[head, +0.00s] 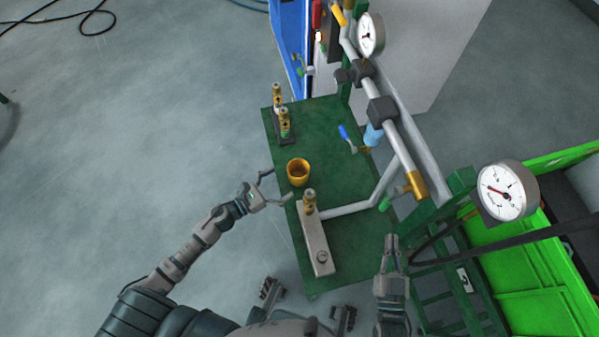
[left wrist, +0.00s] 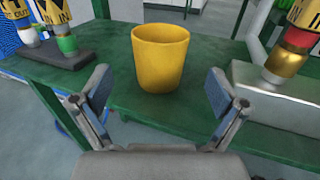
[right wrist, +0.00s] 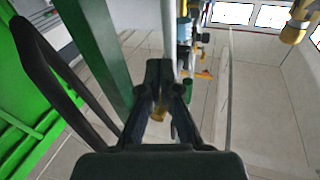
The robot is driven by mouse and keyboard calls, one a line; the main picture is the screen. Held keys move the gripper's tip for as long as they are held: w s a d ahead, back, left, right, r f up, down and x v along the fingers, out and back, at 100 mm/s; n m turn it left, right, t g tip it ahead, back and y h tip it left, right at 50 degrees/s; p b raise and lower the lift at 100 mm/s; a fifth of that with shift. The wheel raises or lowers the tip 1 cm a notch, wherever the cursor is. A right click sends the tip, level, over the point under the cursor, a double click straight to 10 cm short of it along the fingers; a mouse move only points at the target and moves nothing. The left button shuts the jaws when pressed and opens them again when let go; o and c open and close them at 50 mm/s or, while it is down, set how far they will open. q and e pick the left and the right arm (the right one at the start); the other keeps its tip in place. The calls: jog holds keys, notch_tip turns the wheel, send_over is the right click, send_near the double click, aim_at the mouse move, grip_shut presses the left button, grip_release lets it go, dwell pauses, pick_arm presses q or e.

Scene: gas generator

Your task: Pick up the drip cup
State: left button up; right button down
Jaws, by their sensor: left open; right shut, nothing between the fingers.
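The drip cup (head: 298,172) is a yellow, open-topped cup standing upright on the green table (head: 345,178) near its left edge. My left gripper (head: 277,187) is open at that edge, with its fingers pointing at the cup. In the left wrist view, the cup (left wrist: 160,62) stands ahead, centred between the spread fingers (left wrist: 160,100), and they do not grip it. My right gripper (head: 391,242) is shut and empty near the table's front right corner. In the right wrist view its fingertips (right wrist: 160,75) are together.
Brass fittings (head: 281,122) stand at the table's far left corner. Pipes (head: 400,150), gauges (head: 505,190) and a green frame (head: 450,215) crowd the right side. Open floor (head: 130,150) lies left.

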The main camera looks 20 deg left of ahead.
aim_at(306, 166)
pick_arm(q)
jog(key=shift+w+d, duration=0.3)
jog(key=shift+w, duration=0.4)
jog(key=x, duration=0.5)
jog(key=shift+w+d+r, duration=0.15)
jog(key=shift+d, duration=0.25)
jog(key=shift+a, duration=0.1)
jog(key=shift+c, duration=0.3)
jog(key=shift+a, duration=0.15)
jog(key=c, duration=1.2)
